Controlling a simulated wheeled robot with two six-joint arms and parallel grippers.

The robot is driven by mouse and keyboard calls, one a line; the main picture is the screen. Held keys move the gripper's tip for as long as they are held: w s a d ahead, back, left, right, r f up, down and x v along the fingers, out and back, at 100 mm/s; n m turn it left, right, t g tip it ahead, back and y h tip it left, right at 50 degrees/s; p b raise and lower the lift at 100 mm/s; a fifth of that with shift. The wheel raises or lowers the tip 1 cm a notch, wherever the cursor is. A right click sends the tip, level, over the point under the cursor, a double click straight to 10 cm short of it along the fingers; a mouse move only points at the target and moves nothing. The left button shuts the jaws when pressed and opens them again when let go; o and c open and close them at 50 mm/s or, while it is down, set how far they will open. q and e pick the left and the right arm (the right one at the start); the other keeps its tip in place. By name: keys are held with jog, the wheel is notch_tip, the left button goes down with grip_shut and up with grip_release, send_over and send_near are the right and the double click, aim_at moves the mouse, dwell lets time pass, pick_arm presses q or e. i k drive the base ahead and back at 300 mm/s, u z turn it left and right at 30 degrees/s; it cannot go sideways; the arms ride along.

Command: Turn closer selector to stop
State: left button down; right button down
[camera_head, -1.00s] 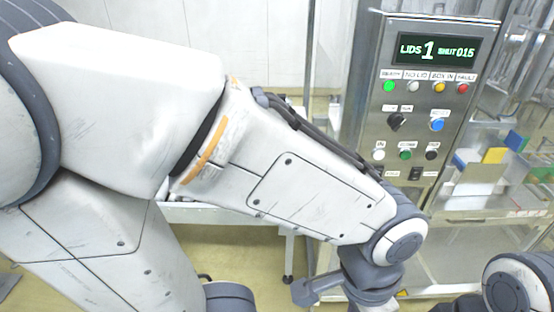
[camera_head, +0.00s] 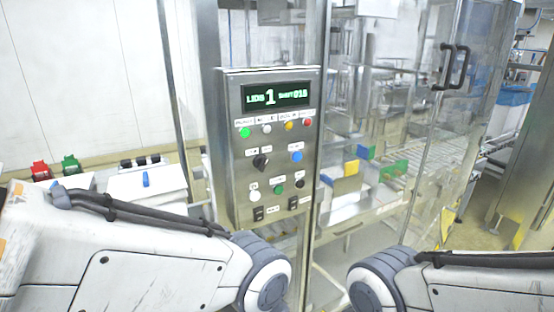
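The closer's control panel (camera_head: 224,140) is a steel box on a post near the middle of the view. Its display (camera_head: 275,95) reads "LIDS 1" and "SHUT 015" or similar. The black selector knob (camera_head: 261,162) sits at the left of the panel, above the push buttons; its small labels are too blurred to read. A green lamp (camera_head: 244,132) at the top left looks lit. My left arm comes in below the panel and my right arm at the lower right. Both grippers are outside the view.
A clear-walled machine enclosure with a black door handle (camera_head: 455,66) stands right of the panel. Yellow (camera_head: 345,183) and green (camera_head: 394,170) pieces show inside it. At the left are a red item (camera_head: 40,171), a green item (camera_head: 70,164) and a white box (camera_head: 146,184).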

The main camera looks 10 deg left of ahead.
aim_at(261, 162)
jog(key=k, duration=0.5)
jog(key=u, duration=1.1)
jog(key=i, duration=0.75)
jog(key=z, duration=1.65)
